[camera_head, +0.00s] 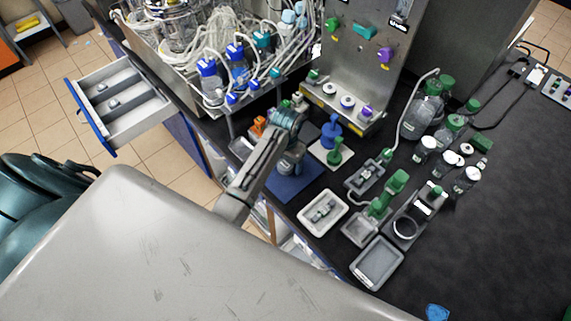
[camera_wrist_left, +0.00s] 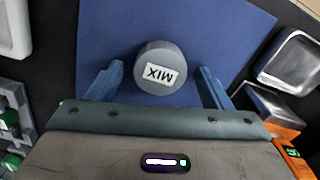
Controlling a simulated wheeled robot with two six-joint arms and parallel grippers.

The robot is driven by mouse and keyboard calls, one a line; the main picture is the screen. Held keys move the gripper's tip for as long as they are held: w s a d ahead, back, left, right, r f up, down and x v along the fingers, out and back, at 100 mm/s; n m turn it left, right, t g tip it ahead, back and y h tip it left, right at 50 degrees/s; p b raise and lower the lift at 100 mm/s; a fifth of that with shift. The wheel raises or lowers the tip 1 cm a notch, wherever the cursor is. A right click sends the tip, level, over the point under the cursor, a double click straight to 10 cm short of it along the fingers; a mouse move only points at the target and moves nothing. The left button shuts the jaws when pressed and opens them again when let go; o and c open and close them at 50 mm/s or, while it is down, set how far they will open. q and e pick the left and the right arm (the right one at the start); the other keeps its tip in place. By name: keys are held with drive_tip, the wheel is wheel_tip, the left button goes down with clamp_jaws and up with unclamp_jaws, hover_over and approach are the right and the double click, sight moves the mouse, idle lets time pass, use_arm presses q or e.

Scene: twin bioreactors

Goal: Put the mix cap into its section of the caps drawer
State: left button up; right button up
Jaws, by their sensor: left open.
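The mix cap (camera_wrist_left: 160,68) is a round grey cap with a white "MIX" label. In the left wrist view it sits on a blue mat (camera_wrist_left: 225,32). My left gripper (camera_wrist_left: 160,72) is open, with one blue finger on each side of the cap and visible gaps between. In the head view my left gripper (camera_head: 289,165) is low over the blue mat (camera_head: 291,189), and I cannot make out the cap there. The caps drawer (camera_head: 150,112) stands pulled open at the upper left, with grey sections and small caps in it. My right gripper is not in view.
Right of the mat are a white tray (camera_head: 341,217) with small parts and a grey tray (camera_head: 391,268). Blue and green stands (camera_head: 331,130) are close behind. Green-capped bottles (camera_head: 445,135) stand farther right.

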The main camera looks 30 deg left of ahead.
use_arm(q)
drive_tip(key=c, duration=1.1)
drive_tip(key=shift+r, duration=0.1)
